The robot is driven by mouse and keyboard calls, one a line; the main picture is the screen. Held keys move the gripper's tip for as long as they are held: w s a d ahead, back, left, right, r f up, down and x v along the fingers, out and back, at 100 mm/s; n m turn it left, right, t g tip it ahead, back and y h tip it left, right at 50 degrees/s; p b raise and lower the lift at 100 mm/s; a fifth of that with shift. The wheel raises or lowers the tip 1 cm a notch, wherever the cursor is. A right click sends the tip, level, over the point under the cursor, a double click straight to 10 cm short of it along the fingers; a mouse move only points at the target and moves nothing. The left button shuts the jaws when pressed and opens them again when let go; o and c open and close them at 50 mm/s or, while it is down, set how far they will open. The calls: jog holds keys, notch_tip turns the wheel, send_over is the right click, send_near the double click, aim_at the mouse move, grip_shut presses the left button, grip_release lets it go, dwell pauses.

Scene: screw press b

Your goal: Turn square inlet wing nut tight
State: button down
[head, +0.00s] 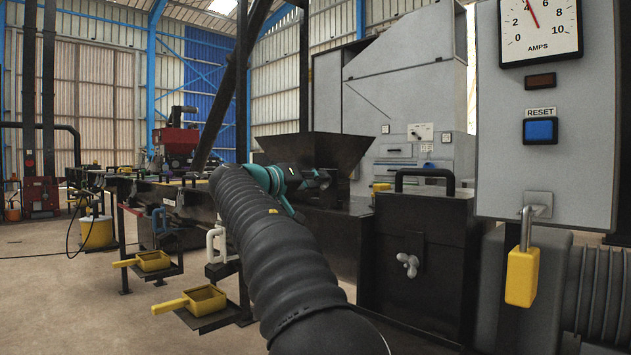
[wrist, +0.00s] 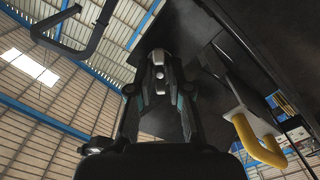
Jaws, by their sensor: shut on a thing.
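My gripper (head: 318,181) is at the front of the dark square hopper (head: 312,148) in the head view, partly hidden by my own arm. In the wrist view my gripper (wrist: 160,72) has its two fingers closed around a small grey metal piece (wrist: 160,56), which I take to be the square inlet wing nut. Its wings are mostly hidden between the fingers, so its angle and tightness cannot be told. Another pale wing nut (head: 408,264) sits on the front of a black box, apart from my gripper.
The black box (head: 420,225) has a handle on top, right of my arm. A grey panel (head: 545,165) with a yellow padlock (head: 523,275) stands at far right. Yellow scoops (head: 200,300) stick out at lower left. A yellow handle (wrist: 257,146) is right of my fingers in the wrist view.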

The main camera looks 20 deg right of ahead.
jog(key=c, duration=1.2)
grip_release()
jog(key=shift+c, duration=0.2)
jog(key=v, duration=1.2)
